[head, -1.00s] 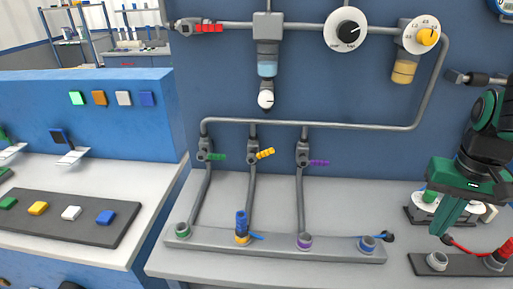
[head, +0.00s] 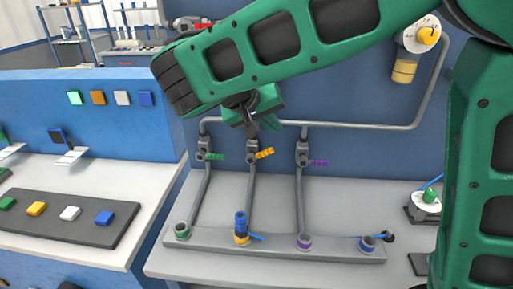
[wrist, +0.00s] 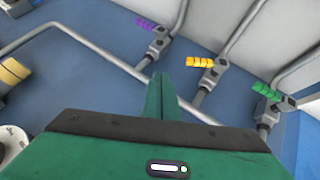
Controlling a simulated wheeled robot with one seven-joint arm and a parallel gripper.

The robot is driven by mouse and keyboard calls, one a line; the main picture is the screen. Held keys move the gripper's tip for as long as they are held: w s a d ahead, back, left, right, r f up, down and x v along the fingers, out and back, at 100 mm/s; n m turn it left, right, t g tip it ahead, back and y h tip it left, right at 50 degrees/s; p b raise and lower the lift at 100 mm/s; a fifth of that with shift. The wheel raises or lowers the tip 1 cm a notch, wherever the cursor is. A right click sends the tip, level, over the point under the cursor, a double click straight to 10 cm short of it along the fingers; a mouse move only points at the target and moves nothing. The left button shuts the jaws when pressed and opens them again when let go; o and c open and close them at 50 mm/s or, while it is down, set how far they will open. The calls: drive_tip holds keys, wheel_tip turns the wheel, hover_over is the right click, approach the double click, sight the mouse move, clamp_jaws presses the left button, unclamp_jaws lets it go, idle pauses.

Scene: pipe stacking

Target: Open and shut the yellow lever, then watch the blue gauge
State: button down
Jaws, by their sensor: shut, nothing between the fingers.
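The yellow lever (head: 264,153) is on the middle of three pipe valves on the blue wall, pointing right and slightly up. In the wrist view the yellow lever (wrist: 200,62) lies ahead and to the right of the fingertips. My gripper (head: 270,124) is shut and empty, above the yellow lever in the head view and apart from it. In the wrist view my gripper (wrist: 161,78) shows its two fingers pressed together. No blue gauge shows now; my arm covers the upper right of the head view.
The green lever (head: 217,156) and purple lever (head: 319,162) flank the yellow one closely. A horizontal pipe (head: 350,126) runs above them. A grey base strip (head: 335,249) with coloured sockets lies on the bench.

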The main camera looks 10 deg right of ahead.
drive_tip(key=s+a+n+t, duration=0.1)
drive_tip(key=s+a+t, duration=0.1)
drive_tip(key=a, duration=0.8)
hover_over(259, 155)
drive_tip(key=s+a, duration=0.1)
drive_tip(key=a, duration=0.1)
wheel_tip(259, 155, down, 5)
drive_tip(key=f, duration=0.1)
drive_tip(key=d+f, duration=0.2)
drive_tip(key=shift+s+f, duration=0.3)
drive_tip(key=shift+f, duration=0.1)
drive_tip(key=shift+a, duration=0.15)
drive_tip(key=shift+s+a, duration=0.1)
drive_tip(key=shift+a, duration=0.05)
